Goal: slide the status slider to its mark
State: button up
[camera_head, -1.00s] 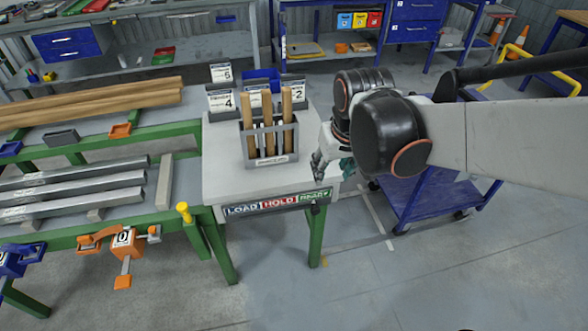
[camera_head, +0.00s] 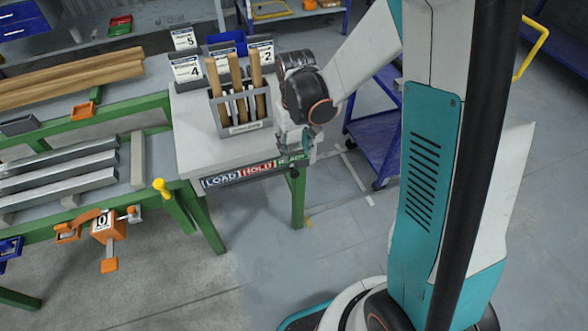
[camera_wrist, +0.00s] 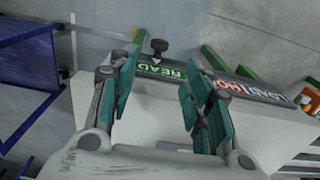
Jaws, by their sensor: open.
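Contact cannot be told.
A grey rack with wooden-handled tools (camera_head: 242,118) and numbered cards (camera_head: 186,68) stand on the small table (camera_head: 195,150). A blue cart (camera_head: 370,135) is to the right. A green-framed bench with bars (camera_head: 60,175) is to the left. Floor in front is clear.

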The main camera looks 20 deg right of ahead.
aim_at(295, 171)
notch_tip(295, 171, down, 12)
jog(key=b, duration=0.4)
jog(key=shift+r, duration=0.2)
grip_shut()
